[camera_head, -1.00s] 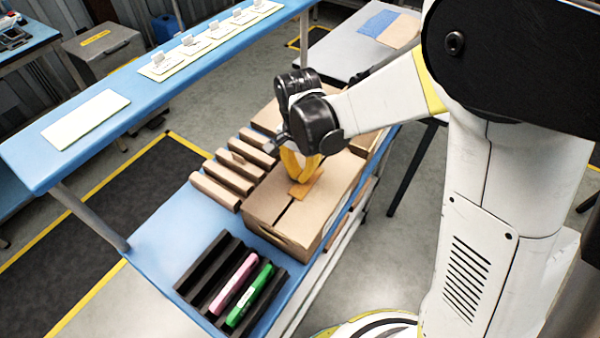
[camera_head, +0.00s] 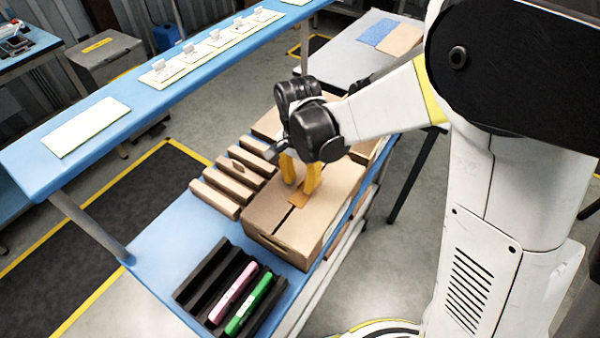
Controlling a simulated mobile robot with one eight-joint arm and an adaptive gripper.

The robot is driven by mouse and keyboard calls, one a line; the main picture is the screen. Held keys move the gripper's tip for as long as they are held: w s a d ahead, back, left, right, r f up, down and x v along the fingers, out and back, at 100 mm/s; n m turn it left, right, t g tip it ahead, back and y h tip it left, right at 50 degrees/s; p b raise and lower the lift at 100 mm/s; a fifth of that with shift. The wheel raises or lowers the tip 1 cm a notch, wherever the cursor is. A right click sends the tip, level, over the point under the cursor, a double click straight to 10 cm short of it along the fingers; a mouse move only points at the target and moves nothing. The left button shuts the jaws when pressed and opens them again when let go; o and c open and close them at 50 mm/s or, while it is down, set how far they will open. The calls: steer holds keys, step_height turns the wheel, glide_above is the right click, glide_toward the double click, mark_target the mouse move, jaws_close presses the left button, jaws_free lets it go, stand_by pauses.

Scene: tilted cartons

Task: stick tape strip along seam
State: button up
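The closed carton (camera_head: 262,218) stands on the blue bench, its top facing up. A dark seam (camera_head: 284,214) runs along the top. An orange-brown tape strip (camera_head: 298,199) lies on the carton top at the far end of the visible seam, partly hidden by my fingers. My gripper (camera_head: 300,186) points down over the strip, its two yellow fingers apart with a gap between them. I see nothing held. I cannot tell whether the fingertips touch the strip or the carton.
Several brown blocks (camera_head: 215,198) lie left of the carton. A black rack (camera_head: 205,280) holds a pink marker (camera_head: 232,292) and a green marker (camera_head: 250,303) in front. More cartons stand behind my gripper. A blue shelf (camera_head: 140,85) runs along the left.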

step_height(320, 180, up, 11)
step_height(320, 180, up, 7)
steer(key=p, duration=0.5)
glide_above(300, 186)
steer(key=shift+w+f, duration=0.15)
steer(key=shift+w, duration=0.15)
steer(key=shift+d, duration=0.1)
steer(key=s+d+n+t+b, duration=0.2)
steer(key=s+d+n+t, duration=0.5)
steer(key=s+d, duration=0.5)
steer(key=d, duration=0.3)
steer(key=shift+f+b, duration=0.15)
steer(key=shift+b, duration=0.25)
stand_by(0.8)
